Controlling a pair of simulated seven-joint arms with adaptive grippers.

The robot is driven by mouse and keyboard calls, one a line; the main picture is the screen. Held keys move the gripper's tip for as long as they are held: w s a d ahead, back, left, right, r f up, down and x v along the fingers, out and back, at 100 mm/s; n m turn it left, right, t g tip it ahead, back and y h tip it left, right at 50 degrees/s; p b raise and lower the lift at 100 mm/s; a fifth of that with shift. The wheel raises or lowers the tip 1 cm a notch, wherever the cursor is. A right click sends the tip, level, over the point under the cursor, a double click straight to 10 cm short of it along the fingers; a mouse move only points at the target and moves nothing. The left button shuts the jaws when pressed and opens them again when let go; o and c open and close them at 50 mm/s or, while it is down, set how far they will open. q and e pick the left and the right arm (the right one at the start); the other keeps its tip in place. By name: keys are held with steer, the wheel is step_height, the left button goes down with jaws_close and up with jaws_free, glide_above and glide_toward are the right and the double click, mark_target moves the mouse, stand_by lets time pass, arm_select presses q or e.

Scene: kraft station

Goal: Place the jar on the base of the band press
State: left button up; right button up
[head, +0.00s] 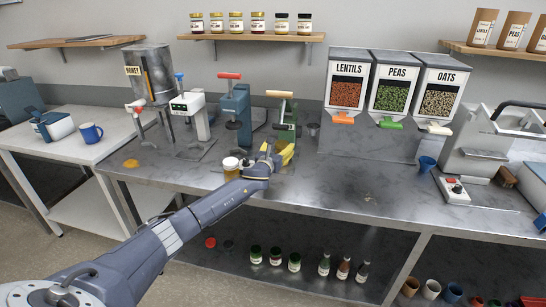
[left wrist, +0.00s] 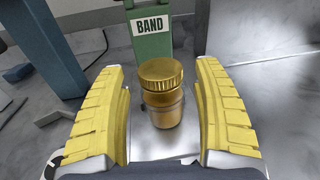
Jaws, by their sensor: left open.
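The jar (left wrist: 162,100), amber with a gold lid, stands upright in the left wrist view in front of the green band press (left wrist: 150,38). It appears to rest on the press's pale metal base (left wrist: 205,135). My left gripper (left wrist: 160,72) is open, its yellow fingers on either side of the jar with gaps visible. In the head view the left gripper (head: 278,153) is at the green band press (head: 289,122) and hides the jar there. My right gripper is not in view.
A blue press (head: 236,112) stands left of the band press. Dispensers (head: 389,95) stand to the right. The front counter right of my arm is mostly clear.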

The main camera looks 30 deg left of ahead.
arm_select(q)
steer(key=s, duration=0.8)
steer(key=shift+d+r, duration=0.15)
steer(key=shift+d, duration=0.3)
